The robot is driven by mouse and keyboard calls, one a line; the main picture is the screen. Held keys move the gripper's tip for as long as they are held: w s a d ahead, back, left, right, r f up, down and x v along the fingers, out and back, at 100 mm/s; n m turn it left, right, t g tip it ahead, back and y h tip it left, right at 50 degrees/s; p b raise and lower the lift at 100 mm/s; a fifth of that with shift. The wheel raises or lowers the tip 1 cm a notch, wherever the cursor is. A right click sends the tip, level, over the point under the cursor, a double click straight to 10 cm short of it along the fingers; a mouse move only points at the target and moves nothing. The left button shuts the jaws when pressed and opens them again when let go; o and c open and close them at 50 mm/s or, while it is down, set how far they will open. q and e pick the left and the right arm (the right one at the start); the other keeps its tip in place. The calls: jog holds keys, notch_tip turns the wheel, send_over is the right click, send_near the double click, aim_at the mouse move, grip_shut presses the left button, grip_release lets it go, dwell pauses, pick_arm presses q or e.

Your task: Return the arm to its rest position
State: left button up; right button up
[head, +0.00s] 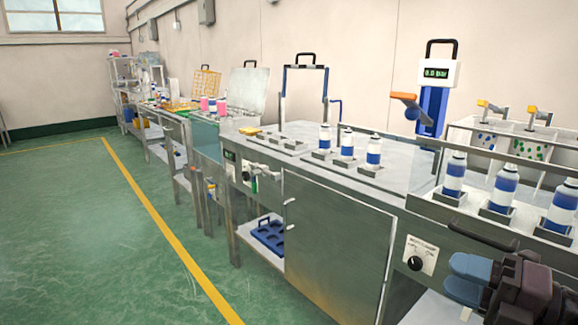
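My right gripper (462,278) is at the bottom right corner in the head view, in front of the bench's front panel and below the row of bottles. Its blue-grey and dark finger parts lie close together, and I cannot tell whether there is a gap between them. I see no object in it. The dark wrist behind it runs off the lower right edge. My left gripper is not in view.
Close by are a control knob (417,264), a black handle (483,236) and white-and-blue bottles (502,190) in holders. A blue press with a green display (436,73) stands behind. More bottles (347,145) stand mid-bench. The green floor (90,220) at left is clear.

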jog(key=s+d+f+m+t+h, duration=0.1)
jog(key=s+f+m+h, duration=0.4)
jog(key=s+f+m, duration=0.5)
jog(key=s+d+f+m+h, duration=0.1)
jog(key=s+f+m+h, duration=0.55)
jog(key=f+m, duration=0.7)
jog(key=s+a+f+m+g+h, duration=0.15)
jog(key=s+f+m, duration=0.4)
jog(key=s, duration=0.75)
pick_arm(q)
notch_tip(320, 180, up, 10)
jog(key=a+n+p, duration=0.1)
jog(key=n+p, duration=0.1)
jog(key=p, duration=1.4)
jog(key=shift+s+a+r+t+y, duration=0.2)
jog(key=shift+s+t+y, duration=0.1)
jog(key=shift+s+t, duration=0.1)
pick_arm(e)
notch_tip(320, 180, up, 9)
jog(key=s+d, duration=0.1)
jog(key=d, duration=0.1)
jog(key=shift+h, duration=0.4)
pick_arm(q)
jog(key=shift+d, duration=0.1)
pick_arm(e)
jog(key=shift+f, duration=0.15)
